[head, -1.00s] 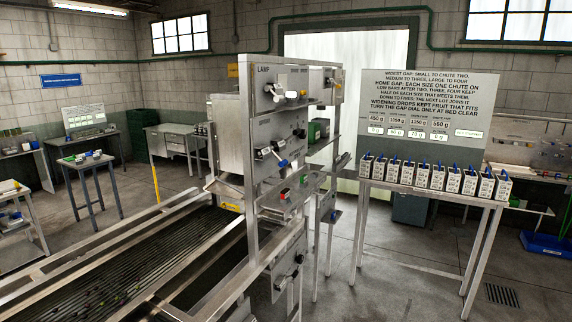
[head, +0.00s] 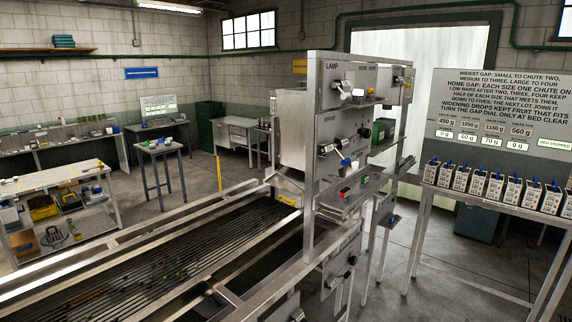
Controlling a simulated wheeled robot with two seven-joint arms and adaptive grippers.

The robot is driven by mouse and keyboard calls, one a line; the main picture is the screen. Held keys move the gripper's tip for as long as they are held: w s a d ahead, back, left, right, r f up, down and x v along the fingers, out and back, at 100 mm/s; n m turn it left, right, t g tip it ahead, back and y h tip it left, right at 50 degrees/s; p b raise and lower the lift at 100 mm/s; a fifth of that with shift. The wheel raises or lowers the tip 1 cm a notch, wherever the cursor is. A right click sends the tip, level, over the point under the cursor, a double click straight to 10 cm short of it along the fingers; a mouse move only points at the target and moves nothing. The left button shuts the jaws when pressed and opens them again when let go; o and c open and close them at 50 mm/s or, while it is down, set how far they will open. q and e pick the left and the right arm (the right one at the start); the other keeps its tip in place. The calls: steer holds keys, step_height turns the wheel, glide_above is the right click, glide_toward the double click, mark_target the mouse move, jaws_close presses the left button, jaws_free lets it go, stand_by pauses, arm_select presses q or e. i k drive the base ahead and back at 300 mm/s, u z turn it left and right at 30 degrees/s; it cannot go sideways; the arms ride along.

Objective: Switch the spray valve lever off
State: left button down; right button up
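The panel marked SPRAY (head: 328,125) is on the steel control frame right of centre in the head view. On its lower part, a lever with a blue tip (head: 345,162) points down and to the right. Neither of my grippers is in view.
The roller bed (head: 150,255) with its rails lies in front and left of the control frame. A lamp panel (head: 333,85) is above, red and green buttons (head: 345,193) below. A table with several boxes (head: 478,183) stands right; floor lies between.

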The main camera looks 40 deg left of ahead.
mark_target(344, 162)
steer(key=u, duration=0.6)
steer(key=i, duration=1)
